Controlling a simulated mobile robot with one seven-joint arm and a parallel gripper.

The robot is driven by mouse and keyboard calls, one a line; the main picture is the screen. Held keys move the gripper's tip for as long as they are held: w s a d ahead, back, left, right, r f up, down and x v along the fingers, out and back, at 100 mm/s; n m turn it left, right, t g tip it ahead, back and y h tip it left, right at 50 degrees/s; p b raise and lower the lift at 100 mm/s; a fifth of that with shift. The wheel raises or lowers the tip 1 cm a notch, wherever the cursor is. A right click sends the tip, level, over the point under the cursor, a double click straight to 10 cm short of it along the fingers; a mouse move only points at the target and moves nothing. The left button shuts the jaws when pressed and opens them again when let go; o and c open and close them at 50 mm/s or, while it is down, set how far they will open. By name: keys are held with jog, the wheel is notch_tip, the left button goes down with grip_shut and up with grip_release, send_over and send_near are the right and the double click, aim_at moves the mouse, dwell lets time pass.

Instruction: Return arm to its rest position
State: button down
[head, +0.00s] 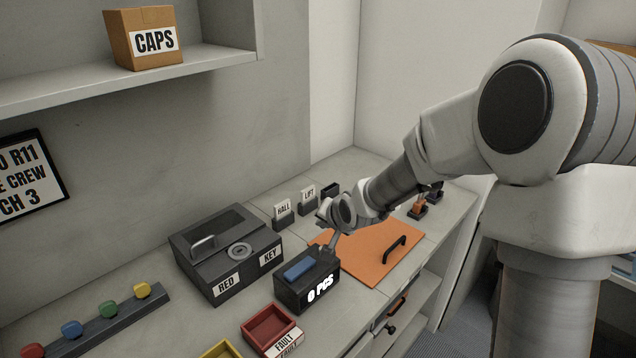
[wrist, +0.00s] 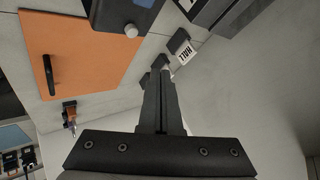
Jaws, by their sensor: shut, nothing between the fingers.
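My arm reaches in from the right in the head view. My gripper (head: 332,243) is over the counter, just behind the black box marked 0 PCS (head: 306,290), which has a blue top. In the wrist view my gripper (wrist: 163,75) has its two dark fingers together with nothing between them. I cannot tell from the head view whether the fingertips touch the box.
An orange board (head: 375,262) with a black handle lies right of my gripper. A dark box marked RED and KEY (head: 226,285) stands left. HALL (head: 284,214) and LIFT (head: 308,203) holders stand behind. A red FAULT tray (head: 268,328) is in front. A shelf (head: 215,60) overhangs the left.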

jog(key=s+d+r+n+g+h, duration=0.1)
jog(key=s+d+r+h, duration=0.1)
jog(key=s+d+r, duration=0.35)
jog(key=s+d+r+n+h, duration=0.25)
jog(key=s+r, duration=0.35)
jog(key=s, duration=0.3)
jog(key=s+d+r+g, duration=0.1)
jog(key=s, duration=0.7)
jog(key=s+d+r+n+g+y, duration=0.1)
jog(key=s+d, duration=0.1)
jog(key=s, duration=0.7)
jog(key=shift+s+d+r, duration=0.2)
jog(key=shift+s+d, duration=0.05)
